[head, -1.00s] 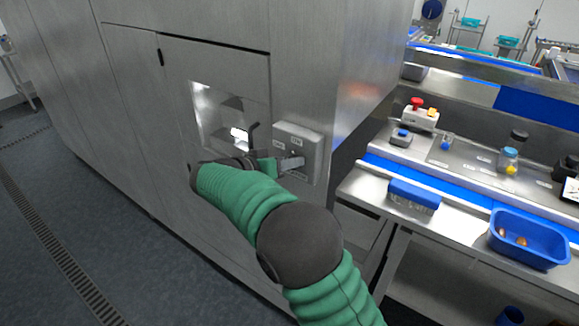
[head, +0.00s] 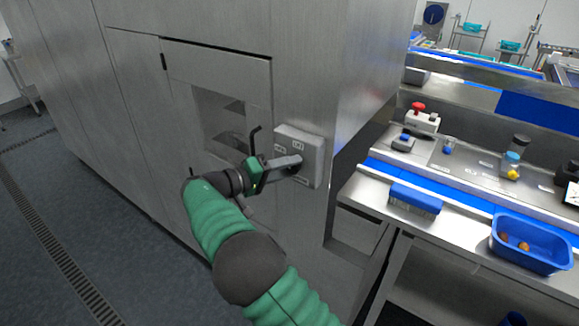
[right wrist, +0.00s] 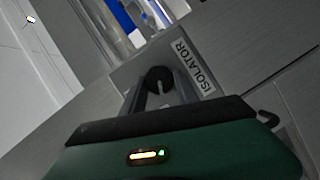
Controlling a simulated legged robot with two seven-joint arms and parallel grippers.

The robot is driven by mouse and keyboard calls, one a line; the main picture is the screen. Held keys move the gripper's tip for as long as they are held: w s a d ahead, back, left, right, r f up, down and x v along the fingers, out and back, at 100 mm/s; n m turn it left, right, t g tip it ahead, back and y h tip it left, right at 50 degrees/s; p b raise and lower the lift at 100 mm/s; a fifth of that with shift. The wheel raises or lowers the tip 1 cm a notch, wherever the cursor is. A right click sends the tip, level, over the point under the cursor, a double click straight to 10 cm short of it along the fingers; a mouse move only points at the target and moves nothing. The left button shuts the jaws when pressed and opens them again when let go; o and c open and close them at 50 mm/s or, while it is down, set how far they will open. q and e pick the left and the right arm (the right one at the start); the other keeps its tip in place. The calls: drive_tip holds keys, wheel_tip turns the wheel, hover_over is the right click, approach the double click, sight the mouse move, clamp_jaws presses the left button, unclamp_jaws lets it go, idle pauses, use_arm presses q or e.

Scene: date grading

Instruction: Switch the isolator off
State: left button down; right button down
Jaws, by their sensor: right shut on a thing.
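The isolator is a grey box (head: 313,147) on the steel cabinet's front, near its right corner. In the right wrist view its black rotary knob (right wrist: 158,76) shows beside a white label reading ISOLATOR (right wrist: 194,67). My right gripper (head: 296,163) reaches it from the left and is shut on the knob, with one finger on each side; the gripper also shows in the right wrist view (right wrist: 162,88). The fingers hide part of the knob, so I cannot read its exact pointing. My left gripper is not in view.
A dark window (head: 220,122) and a black bent handle (head: 254,142) are left of the isolator. At right, a steel bench holds a red-button box (head: 421,119), a blue brush (head: 415,198) and a blue tub (head: 530,242) with dates. Floor at left is clear.

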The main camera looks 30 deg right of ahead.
drive_tip(key=shift+a+f+n, duration=0.15)
drive_tip(key=shift+f+n, duration=0.1)
drive_tip(key=shift+n, duration=0.05)
drive_tip(key=c, duration=1.3)
unclamp_jaws()
drive_tip(key=o, duration=0.3)
drive_tip(key=shift+w, duration=0.1)
drive_tip(key=shift+o, duration=0.4)
drive_tip(key=shift+w+a+r, duration=0.1)
drive_tip(key=shift+a, duration=0.1)
drive_tip(key=shift+r, duration=0.1)
